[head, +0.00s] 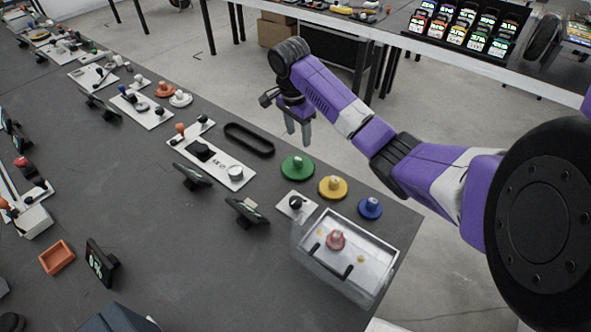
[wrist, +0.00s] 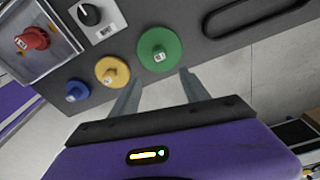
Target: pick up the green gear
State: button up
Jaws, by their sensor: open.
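The green gear (head: 297,167) lies flat on the dark table near its edge, a round disc with a small raised hub. In the wrist view it also shows (wrist: 160,50), just beyond and between the fingertips. My gripper (head: 298,143) is open and empty, fingers pointing down, above and behind the gear in the head view. In the wrist view, my gripper (wrist: 156,78) has its two fingers apart with the gear ahead of them, not between them. The gear is fully visible.
A yellow gear (head: 332,187) and a blue gear (head: 370,208) sit beside the green one. A clear box (head: 345,262) with a red part inside stands nearby. A black oval ring (head: 249,140) lies to the left. A white switch plate (head: 296,205) is in front.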

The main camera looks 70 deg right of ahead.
jog(key=b, duration=0.3)
send_over(298, 159)
notch_tip(298, 159, down, 4)
jog(key=shift+a+f, duration=0.1)
jog(key=shift+f, duration=3.85)
grip_shut()
